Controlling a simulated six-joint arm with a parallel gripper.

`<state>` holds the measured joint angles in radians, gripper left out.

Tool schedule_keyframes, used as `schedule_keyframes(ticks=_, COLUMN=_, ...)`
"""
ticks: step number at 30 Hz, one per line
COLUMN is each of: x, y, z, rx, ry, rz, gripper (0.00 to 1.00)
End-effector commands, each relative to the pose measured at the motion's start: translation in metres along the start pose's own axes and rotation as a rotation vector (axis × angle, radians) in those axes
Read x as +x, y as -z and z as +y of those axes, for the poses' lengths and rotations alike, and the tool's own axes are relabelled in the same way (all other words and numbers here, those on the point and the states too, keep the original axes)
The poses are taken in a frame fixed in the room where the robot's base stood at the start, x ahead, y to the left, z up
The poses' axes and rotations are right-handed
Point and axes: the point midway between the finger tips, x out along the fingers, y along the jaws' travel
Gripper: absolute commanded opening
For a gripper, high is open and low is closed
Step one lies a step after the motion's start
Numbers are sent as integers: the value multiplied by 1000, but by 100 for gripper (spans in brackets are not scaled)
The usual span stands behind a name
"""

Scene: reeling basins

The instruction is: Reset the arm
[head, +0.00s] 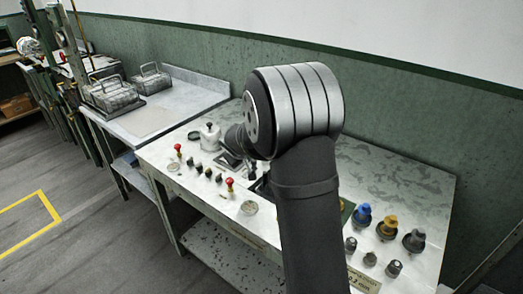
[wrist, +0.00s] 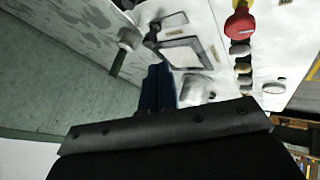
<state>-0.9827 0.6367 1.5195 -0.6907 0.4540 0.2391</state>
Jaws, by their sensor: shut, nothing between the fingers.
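My gripper (wrist: 159,72) shows in the wrist view as two dark blue fingers pressed together, with nothing between them. It points over the pale worktop (wrist: 208,20), near a grey-framed square plate (wrist: 188,53). In the head view my arm rises large in the middle, bent at a silver-banded joint, and it hides most of the gripper and part of the bench.
The bench (head: 402,178) holds a white lidded pot (head: 210,137), a red-knobbed piece (head: 230,185), a row of small dark knobs and, at right, blue (head: 363,215) and yellow (head: 387,227) topped pieces. The bench's back right is clear.

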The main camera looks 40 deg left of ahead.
Motion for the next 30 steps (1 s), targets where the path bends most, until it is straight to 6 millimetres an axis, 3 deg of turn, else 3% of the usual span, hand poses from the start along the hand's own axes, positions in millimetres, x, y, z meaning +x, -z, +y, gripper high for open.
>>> schedule_keyframes(ticks=14, x=4, y=0, z=0, rx=0, ry=1, rz=-1, gripper=0)
schedule_keyframes(ticks=30, x=77, y=0, z=2, rx=2, ry=0, rz=-1, gripper=0)
